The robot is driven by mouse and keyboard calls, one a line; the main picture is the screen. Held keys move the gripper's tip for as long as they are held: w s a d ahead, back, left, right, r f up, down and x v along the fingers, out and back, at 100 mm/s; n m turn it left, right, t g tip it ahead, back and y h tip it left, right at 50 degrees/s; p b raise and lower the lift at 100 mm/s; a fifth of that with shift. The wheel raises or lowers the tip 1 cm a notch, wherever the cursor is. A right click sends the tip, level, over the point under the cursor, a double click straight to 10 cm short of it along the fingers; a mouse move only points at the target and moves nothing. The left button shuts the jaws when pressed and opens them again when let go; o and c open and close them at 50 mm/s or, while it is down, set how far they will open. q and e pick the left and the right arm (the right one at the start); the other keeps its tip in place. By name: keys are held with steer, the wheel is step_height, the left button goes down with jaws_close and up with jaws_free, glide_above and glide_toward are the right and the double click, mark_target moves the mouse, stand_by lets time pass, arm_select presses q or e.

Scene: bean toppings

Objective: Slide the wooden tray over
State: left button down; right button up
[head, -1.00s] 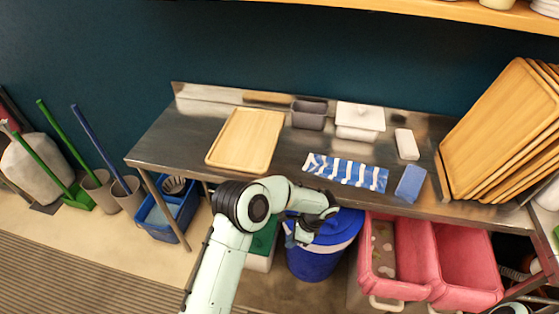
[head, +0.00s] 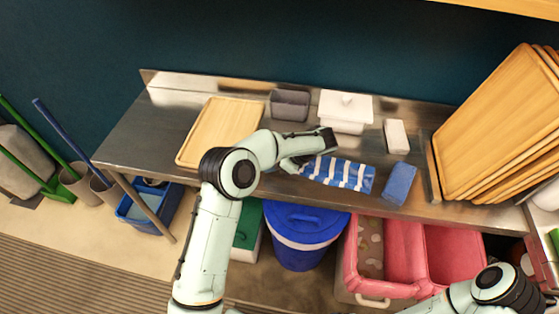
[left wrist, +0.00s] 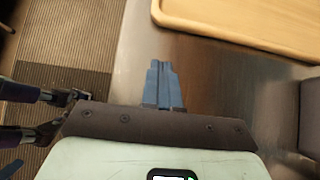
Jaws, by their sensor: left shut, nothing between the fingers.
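The wooden tray (head: 222,128), a light rectangular board with a raised rim, lies flat on the left part of the steel table. Its near edge also shows at the upper right of the left wrist view (left wrist: 245,22). My left arm reaches over the table just right of the tray. In the left wrist view my left gripper (left wrist: 164,68) has its blue fingers shut together with nothing between them. They are over the steel surface, apart from the tray. In the head view the fingertips are hidden by the arm. Part of my right arm shows at the lower right; its gripper is out of view.
A grey container (head: 290,104), a white lidded dish (head: 345,110), a white block (head: 396,136), a striped cloth (head: 345,174) and a blue block (head: 399,183) sit right of the tray. Boards (head: 492,130) stand at the right. The steel table (head: 140,140) is clear left of the tray.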

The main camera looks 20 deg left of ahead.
arm_select(q)
steer(key=x, duration=0.3)
steer(key=shift+s+a+f, duration=0.1)
steer(key=shift+a+f, duration=0.1)
steer(key=shift+a, duration=0.05)
steer(key=shift+s+a+r, duration=0.1)
steer(key=shift+a, duration=0.5)
steer(key=shift+s+a+r, duration=0.1)
steer(key=shift+s+a, duration=0.05)
steer(key=shift+a, duration=0.95)
